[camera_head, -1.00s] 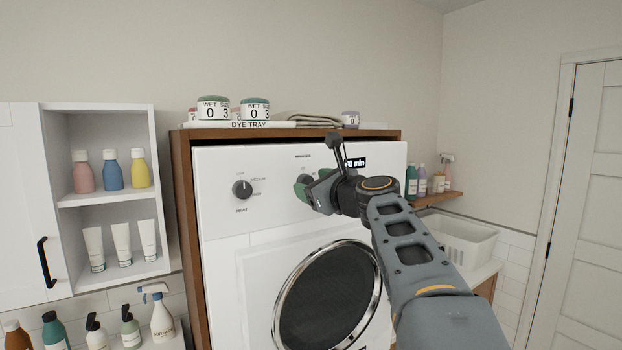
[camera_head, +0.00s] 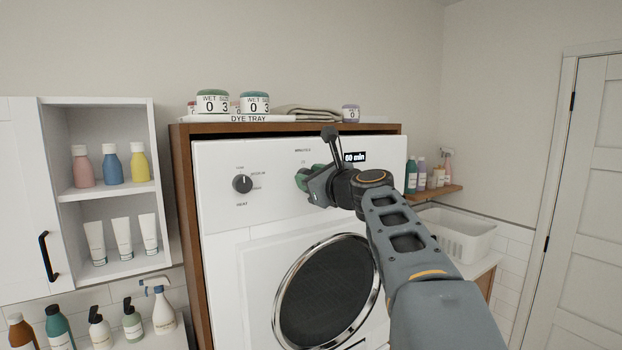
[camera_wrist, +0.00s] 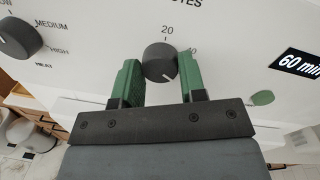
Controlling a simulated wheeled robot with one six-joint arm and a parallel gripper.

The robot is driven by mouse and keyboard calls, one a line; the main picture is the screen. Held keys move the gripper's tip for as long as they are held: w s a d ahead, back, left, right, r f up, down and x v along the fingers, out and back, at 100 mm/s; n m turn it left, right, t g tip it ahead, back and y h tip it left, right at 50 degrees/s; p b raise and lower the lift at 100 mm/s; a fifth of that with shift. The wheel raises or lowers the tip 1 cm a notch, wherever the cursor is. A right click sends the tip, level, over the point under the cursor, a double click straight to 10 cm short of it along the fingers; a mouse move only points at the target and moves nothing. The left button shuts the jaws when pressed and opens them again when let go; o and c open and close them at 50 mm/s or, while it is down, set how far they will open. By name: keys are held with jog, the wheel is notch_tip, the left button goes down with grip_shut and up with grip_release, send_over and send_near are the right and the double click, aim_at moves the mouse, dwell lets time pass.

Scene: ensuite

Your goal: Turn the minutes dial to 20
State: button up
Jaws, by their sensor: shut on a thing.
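The minutes dial (camera_wrist: 159,62) is a dark round knob on the white dryer front, with 20 printed above it and 40 at its upper right. Its pale pointer mark is toward the lower right. The display (camera_wrist: 297,63) to its right reads 60 min; it also shows in the head view (camera_head: 355,157). My gripper (camera_wrist: 160,78) is shut on the dial, with one green finger on each side. In the head view my gripper (camera_head: 303,179) mostly hides the dial.
The heat knob (camera_head: 242,184) is left of the minutes dial. The round dryer door (camera_head: 327,292) is below. A dye tray (camera_head: 285,123) with jars and a folded cloth lies on top. An open shelf (camera_head: 108,190) stands at left, a white basket (camera_head: 466,236) at right.

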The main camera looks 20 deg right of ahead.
jog(key=shift+f+n, duration=0.1)
jog(key=shift+n, duration=0.2)
jog(key=n+h+b, duration=0.1)
jog(key=n+b, duration=0.4)
jog(key=n, duration=0.6)
jog(key=n+b, duration=0.6)
jog(key=n, duration=0.5)
jog(key=shift+a+g+h, duration=0.15)
jog(key=shift+g+h, duration=0.15)
jog(key=shift+h, duration=0.1)
dwell(0.4)
jog(key=o, duration=0.9)
jog(key=shift+s, duration=0.1)
